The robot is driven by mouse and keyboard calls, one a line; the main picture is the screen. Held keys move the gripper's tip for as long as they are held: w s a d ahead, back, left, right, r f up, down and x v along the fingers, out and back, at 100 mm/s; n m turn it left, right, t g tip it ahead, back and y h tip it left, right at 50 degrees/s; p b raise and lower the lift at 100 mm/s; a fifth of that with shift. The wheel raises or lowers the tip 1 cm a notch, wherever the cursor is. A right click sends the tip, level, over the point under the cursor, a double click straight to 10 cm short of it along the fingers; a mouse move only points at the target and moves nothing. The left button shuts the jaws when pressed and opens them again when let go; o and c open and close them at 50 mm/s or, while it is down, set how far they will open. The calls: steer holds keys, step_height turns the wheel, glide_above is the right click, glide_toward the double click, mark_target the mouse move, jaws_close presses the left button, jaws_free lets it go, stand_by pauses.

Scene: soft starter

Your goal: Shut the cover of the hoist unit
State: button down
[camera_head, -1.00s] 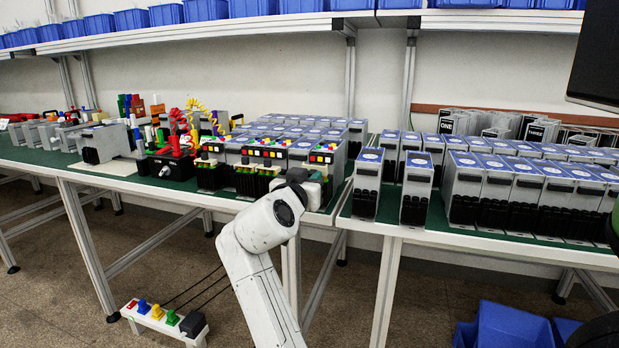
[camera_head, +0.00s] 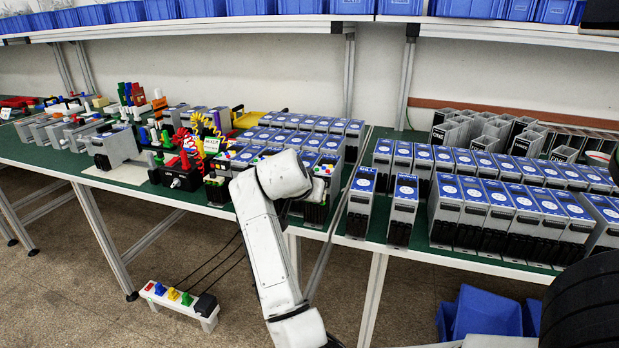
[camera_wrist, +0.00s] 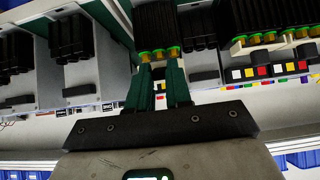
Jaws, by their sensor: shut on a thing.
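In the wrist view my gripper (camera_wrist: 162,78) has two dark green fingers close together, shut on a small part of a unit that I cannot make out. Right beyond the fingertips are brass-coloured terminals with green rings and a bundle of black cables (camera_wrist: 165,22). In the head view my white arm reaches the table's front edge and hides the gripper and the unit there. No label I can read names the hoist unit, and I cannot tell its cover apart. Units with coloured buttons (camera_head: 225,160) stand left of my wrist.
Many grey units with blue tops (camera_head: 480,195) fill the right table. Black-cored units (camera_wrist: 70,35) and a row of coloured buttons (camera_wrist: 268,70) flank the fingers. A small bench with coloured knobs (camera_head: 180,302) stands on the floor. Blue bins (camera_head: 485,312) lie lower right.

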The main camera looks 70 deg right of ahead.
steer(key=y+p, duration=0.2)
steer(key=p, duration=0.2)
steer(key=d+r+y+p, duration=0.1)
steer(key=y+p, duration=0.1)
steer(key=p, duration=0.3)
steer(key=shift+d+r+y, duration=0.15)
steer(key=shift+d+y, duration=0.05)
steer(key=shift+y, duration=0.2)
steer(key=shift+d+y+p, duration=0.1)
steer(key=shift+y+p, duration=0.2)
steer(key=shift+p, duration=0.15)
steer(key=shift+f, duration=0.2)
steer(key=c, duration=1)
jaws_free()
steer(key=shift+c, duration=0.2)
steer(key=shift+r, duration=0.15)
steer(key=v, duration=1)
steer(key=shift+w+r, duration=0.2)
steer(key=shift+r, duration=0.05)
steer(key=shift+f, duration=0.1)
